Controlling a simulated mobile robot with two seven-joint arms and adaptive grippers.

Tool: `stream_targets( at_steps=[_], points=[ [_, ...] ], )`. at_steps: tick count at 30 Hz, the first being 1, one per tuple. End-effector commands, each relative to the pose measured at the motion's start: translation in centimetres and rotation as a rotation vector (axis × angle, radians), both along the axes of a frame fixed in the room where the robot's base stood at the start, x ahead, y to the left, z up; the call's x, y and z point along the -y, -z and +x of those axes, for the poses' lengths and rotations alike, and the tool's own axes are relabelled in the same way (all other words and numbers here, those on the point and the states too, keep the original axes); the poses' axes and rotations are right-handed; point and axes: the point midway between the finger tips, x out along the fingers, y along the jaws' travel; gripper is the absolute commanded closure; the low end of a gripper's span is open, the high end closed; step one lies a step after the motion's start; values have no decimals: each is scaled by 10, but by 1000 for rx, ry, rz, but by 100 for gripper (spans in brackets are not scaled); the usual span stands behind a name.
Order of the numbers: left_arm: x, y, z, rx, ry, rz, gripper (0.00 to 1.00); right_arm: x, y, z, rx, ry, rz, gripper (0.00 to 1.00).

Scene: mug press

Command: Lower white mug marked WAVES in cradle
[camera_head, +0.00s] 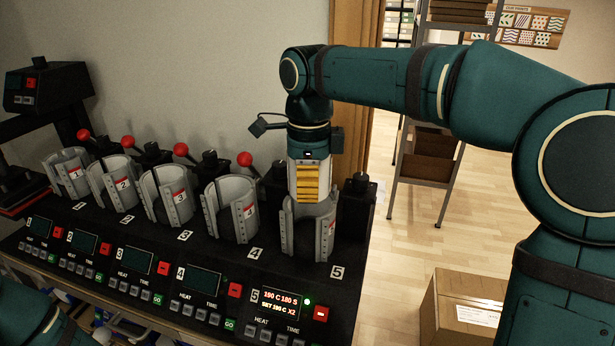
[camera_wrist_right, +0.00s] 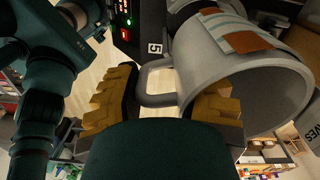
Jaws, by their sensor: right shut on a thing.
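My right gripper (camera_head: 308,190) points down over the cradle marked 5 (camera_head: 300,240), at the right end of the press. Letters ending in VES show at the right edge there. In the head view the gripper and cradle walls hide most of the mug, so I cannot tell how deep it sits. My left forearm shows at bottom left; a dark end, perhaps my left gripper, shows in the wrist view.
Cradles 1 to 4 (camera_head: 231,210) stand empty in a row to the left, with red-knobbed levers behind. Panel 5's display (camera_head: 278,303) is lit, with a green light. A cardboard box (camera_head: 465,305) and a shelf rack (camera_head: 428,165) stand right of the press.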

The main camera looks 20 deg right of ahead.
Motion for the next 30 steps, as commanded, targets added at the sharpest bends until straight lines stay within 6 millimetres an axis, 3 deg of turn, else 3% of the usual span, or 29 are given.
stream_targets(
  at_steps=[30],
  points=[
    [1,45,0,0,-5,5,60,0,75,0,1,0,1,100]
  ],
)
